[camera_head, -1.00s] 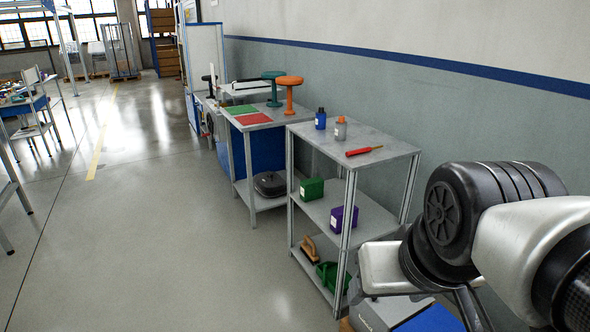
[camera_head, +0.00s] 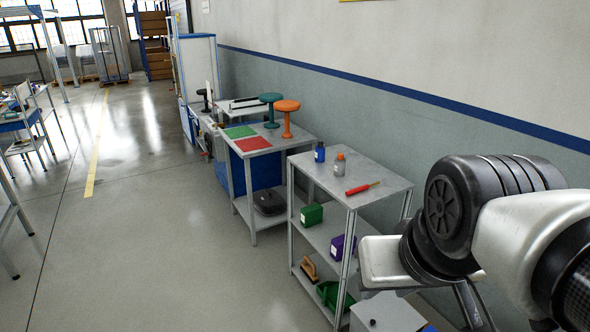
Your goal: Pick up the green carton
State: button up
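The green carton (camera_head: 311,215) is a small box with a pale label on its left face. It sits on the middle shelf of the grey shelf unit (camera_head: 370,202), at the left end. A purple carton (camera_head: 339,247) stands to its right on the same shelf, partly behind a post. My arm is folded at the right of the picture, well to the right of the green carton. My gripper's fingers cannot be seen.
On the unit's top are a blue bottle (camera_head: 319,152), a grey bottle (camera_head: 339,165) and a red-handled tool (camera_head: 361,188). Below are a wooden-handled item (camera_head: 309,269) and a green bin (camera_head: 330,293). A workbench (camera_head: 249,190) stands behind. The floor (camera_head: 150,235) at left is clear.

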aim_at(311, 215)
jog(key=i+j+z, duration=0.15)
jog(key=j, duration=0.35)
jog(key=j+z, duration=0.15)
jog(key=j, duration=0.4)
jog(key=i+j+z, duration=0.1)
jog(key=j, duration=0.25)
jog(key=i+j+z, duration=0.1)
jog(key=j, duration=0.25)
jog(key=i+j+z, duration=0.1)
jog(key=j, duration=0.25)
jog(key=i+j+z, duration=0.1)
jog(key=j, duration=0.25)
jog(key=i+j+z, duration=0.1)
jog(key=i+j, duration=0.15)
jog(key=i+j+z, duration=0.1)
jog(key=j, duration=0.35)
jog(key=i+j+z, duration=0.4)
jog(key=i+j, duration=0.45)
jog(key=j, duration=0.15)
jog(key=i+j+z, duration=0.15)
jog(key=i+j, duration=0.1)
jog(key=i, duration=0.1)
